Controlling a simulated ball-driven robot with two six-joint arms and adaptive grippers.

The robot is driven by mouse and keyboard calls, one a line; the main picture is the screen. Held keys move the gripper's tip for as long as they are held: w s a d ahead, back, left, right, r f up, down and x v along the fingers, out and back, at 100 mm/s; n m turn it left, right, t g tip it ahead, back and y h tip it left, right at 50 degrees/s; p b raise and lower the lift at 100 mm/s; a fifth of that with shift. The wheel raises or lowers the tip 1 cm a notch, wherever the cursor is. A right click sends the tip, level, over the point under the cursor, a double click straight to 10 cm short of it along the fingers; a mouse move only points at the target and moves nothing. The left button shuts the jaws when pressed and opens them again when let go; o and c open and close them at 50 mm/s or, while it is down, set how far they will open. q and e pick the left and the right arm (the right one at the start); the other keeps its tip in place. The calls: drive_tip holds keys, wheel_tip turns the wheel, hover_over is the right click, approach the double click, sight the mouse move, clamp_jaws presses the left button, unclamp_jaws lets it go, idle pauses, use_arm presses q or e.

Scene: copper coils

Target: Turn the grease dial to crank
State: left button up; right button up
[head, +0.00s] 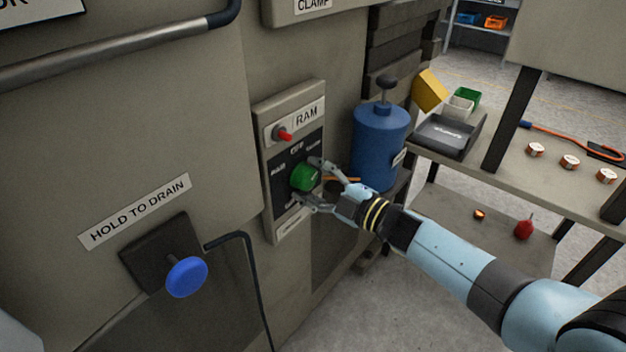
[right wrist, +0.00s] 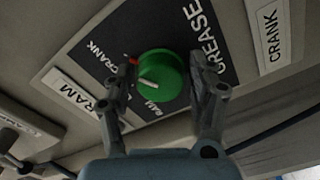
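The green grease dial (head: 304,178) sits on a dark plate on the machine's side panel, below a RAM label. It also shows in the right wrist view (right wrist: 161,76), with a white pointer mark on its face and the words GREASE, CRANK and RAM around it. The mark points toward the lower left there, between the CRANK and RAM words as far as I can tell. My right gripper (head: 312,184) is open, its fingers on either side of the dial. In the right wrist view its fingertips (right wrist: 163,78) show gaps beside the dial. My left gripper is not in view.
A blue canister (head: 379,147) stands close to the right of the panel. A blue knob (head: 187,277) sticks out at the lower left. A workbench (head: 555,178) with a dark tray (head: 449,146) and copper coils (head: 570,162) stands right.

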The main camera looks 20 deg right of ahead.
drive_tip(key=shift+o, duration=1.1)
drive_tip(key=shift+s+d, duration=0.1)
drive_tip(key=shift+s, duration=0.05)
drive_tip(key=v, duration=1.1)
drive_tip(key=shift+s+d, duration=0.15)
drive_tip(key=shift+s, duration=0.15)
